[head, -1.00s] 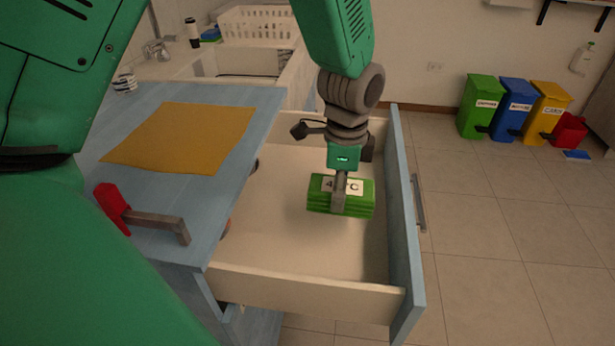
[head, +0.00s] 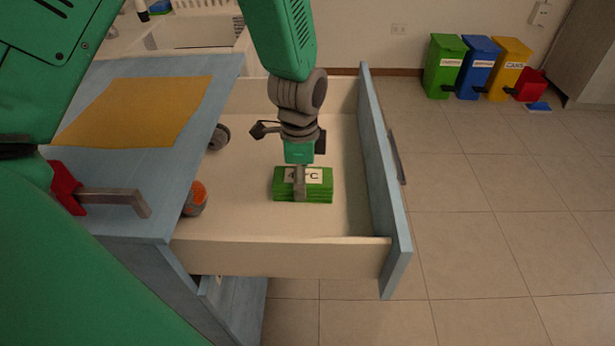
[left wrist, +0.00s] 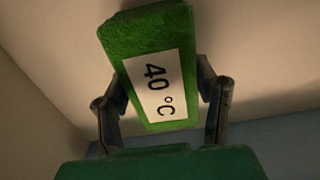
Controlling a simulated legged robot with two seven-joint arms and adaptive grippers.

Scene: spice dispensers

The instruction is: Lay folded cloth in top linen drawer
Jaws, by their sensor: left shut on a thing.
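The folded cloth (head: 316,192) is a green, layered block with a white label; in the left wrist view the cloth (left wrist: 183,35) reads "40 °C". My left gripper (head: 299,182) points down and is shut on it, with a finger across its near side. In the left wrist view the fingers (left wrist: 160,100) flank the cloth. The open top drawer (head: 280,258) has a pale inside and a blue front (head: 385,180). The cloth is inside its walls, low over the floor; I cannot tell whether it touches.
A grey round thing (head: 219,137) and an orange-and-grey one (head: 195,198) sit at the drawer's left side. Drawer floor around the cloth looks clear. Colored bins (head: 480,68) stand far right.

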